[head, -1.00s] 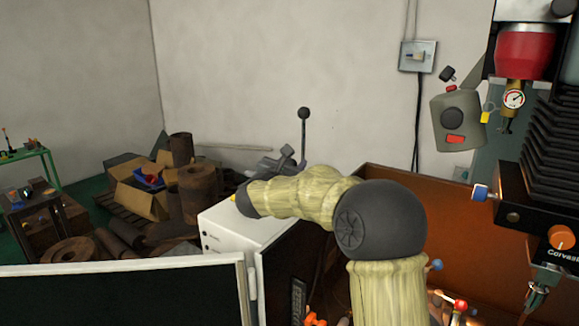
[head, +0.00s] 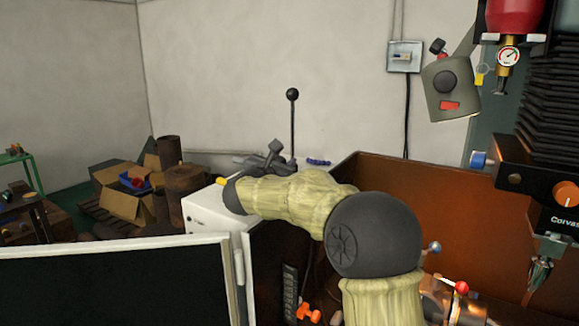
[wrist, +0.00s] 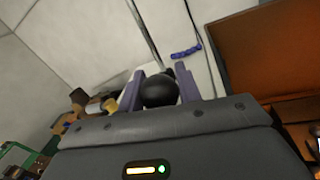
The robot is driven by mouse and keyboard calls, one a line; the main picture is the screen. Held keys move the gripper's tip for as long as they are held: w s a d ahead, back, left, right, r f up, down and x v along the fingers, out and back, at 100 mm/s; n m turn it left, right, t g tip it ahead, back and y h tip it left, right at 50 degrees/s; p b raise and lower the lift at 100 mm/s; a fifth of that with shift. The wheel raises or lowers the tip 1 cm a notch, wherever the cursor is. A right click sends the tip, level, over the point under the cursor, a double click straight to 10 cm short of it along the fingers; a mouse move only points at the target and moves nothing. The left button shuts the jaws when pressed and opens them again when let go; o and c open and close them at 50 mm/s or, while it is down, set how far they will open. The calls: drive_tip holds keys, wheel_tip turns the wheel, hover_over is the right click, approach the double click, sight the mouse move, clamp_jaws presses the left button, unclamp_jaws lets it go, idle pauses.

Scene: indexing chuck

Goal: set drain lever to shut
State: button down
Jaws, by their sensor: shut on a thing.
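In the wrist view my gripper (wrist: 159,88) has its two purple-grey fingers on either side of a black ball knob (wrist: 160,91) and is shut on it. The stem under this knob is hidden. No readable marking shows which lever is the drain lever or which position is shut.
A white box (head: 207,218) stands beside my arm, with an orange-brown tray wall (head: 440,205) to the right. A lamp (head: 450,88) and a drill-like machine (head: 550,180) are at the right. A dark panel (head: 110,290) fills the front left. A small blue item (wrist: 186,51) lies beyond the knob.

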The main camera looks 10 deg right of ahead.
drive_tip(key=shift+f, duration=0.45)
drive_tip(key=c, duration=1)
unclamp_jaws()
drive_tip(key=shift+r, duration=0.15)
drive_tip(key=b+v, duration=0.4)
drive_tip(key=v, duration=1.3)
drive_tip(key=shift+s+a, duration=0.15)
drive_tip(key=shift+s, duration=0.05)
